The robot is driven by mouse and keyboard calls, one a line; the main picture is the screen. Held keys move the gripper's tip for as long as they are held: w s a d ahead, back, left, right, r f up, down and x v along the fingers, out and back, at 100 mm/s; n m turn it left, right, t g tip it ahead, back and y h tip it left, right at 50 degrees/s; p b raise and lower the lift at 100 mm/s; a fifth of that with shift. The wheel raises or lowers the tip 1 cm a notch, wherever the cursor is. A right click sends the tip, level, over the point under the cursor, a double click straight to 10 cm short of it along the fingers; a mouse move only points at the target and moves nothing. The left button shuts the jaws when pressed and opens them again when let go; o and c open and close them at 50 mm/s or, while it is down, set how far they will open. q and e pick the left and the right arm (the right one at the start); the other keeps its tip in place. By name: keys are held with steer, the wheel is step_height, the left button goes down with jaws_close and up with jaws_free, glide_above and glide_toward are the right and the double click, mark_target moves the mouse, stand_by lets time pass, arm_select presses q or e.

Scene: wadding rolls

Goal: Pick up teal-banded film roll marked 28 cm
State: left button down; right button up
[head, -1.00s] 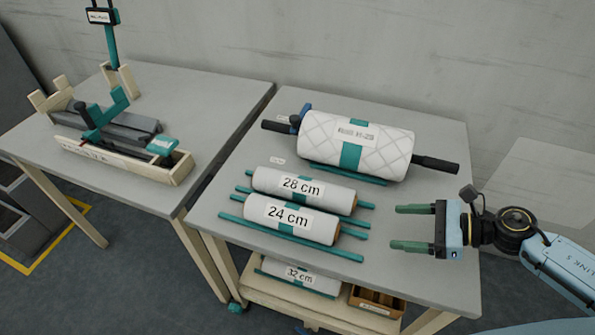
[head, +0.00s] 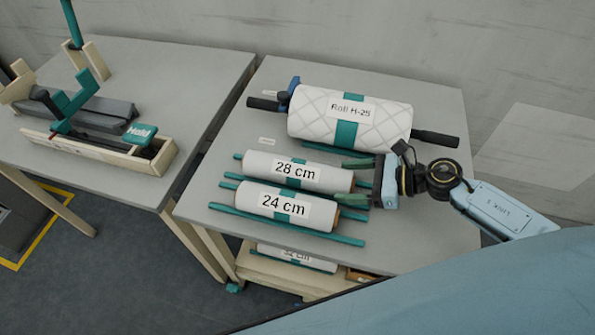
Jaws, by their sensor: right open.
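The white film roll marked 28 cm (head: 260,164), with a teal band under its label, lies on the right table between teal rails. The similar roll marked 24 cm (head: 250,198) lies just in front of it. My right gripper (head: 354,181) is open at the right end of the 28 cm roll, its two green fingers pointing left, one on the far side and one on the near side of that end. Whether the fingers touch the roll I cannot tell. My left gripper is not in view.
A large quilted roll labelled Roll H-25 (head: 378,126) lies on a dark bar behind. Another roll (head: 290,257) sits on the shelf below. The left table (head: 190,75) holds a wooden fixture with a teal Hold block (head: 139,132). A blue surface fills the lower right.

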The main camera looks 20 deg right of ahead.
mark_target(331, 178)
steer(key=x, duration=0.4)
steer(key=shift+w+a, duration=0.1)
steer(key=shift+w, duration=0.3)
steer(key=c, duration=1.2)
steer(key=shift+r, duration=0.1)
